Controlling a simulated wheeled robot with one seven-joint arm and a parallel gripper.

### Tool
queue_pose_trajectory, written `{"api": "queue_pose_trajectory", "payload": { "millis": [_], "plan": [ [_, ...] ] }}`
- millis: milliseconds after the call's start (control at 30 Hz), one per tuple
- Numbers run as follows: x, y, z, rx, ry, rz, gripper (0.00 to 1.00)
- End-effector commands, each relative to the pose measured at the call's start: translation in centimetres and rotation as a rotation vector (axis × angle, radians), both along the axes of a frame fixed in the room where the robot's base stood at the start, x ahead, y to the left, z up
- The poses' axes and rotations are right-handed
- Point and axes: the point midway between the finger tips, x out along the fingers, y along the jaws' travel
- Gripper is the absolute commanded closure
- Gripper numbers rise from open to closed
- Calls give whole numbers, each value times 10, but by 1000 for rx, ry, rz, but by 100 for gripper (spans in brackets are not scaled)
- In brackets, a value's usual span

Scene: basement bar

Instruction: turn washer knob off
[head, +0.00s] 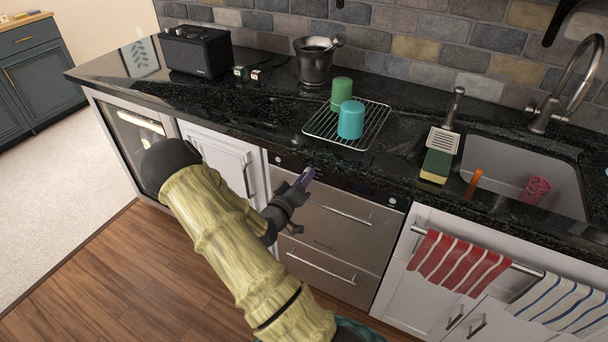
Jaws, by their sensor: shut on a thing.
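The washer (328,232) is a stainless front with two drawers, built in under the black counter, in the middle of the head view. Its dark control panel (350,186) runs along its top edge. My gripper (306,176) is at the left part of this panel, with its purplish-grey tip against it. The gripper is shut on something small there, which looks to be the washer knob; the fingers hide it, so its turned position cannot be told. My arm comes up from the bottom of the view and covers the washer's lower left.
The counter (250,120) overhangs just above my gripper. A wire rack (372,134) on it holds a green cup (341,90) and a teal cup (351,120). A white cabinet (221,157) stands left of the washer. A red striped towel (458,262) hangs at right.

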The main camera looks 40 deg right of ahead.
Motion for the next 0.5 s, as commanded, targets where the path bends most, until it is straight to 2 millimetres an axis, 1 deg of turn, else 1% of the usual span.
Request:
{"api": "queue_pose_trajectory", "payload": {
  "millis": [33,300,500],
  "plan": [
    [1,1,3,-20,41,3,95],
    [1,1,2,-116,273,4,95],
    [1,1,1,-173,413,3,95]
  ]
}}
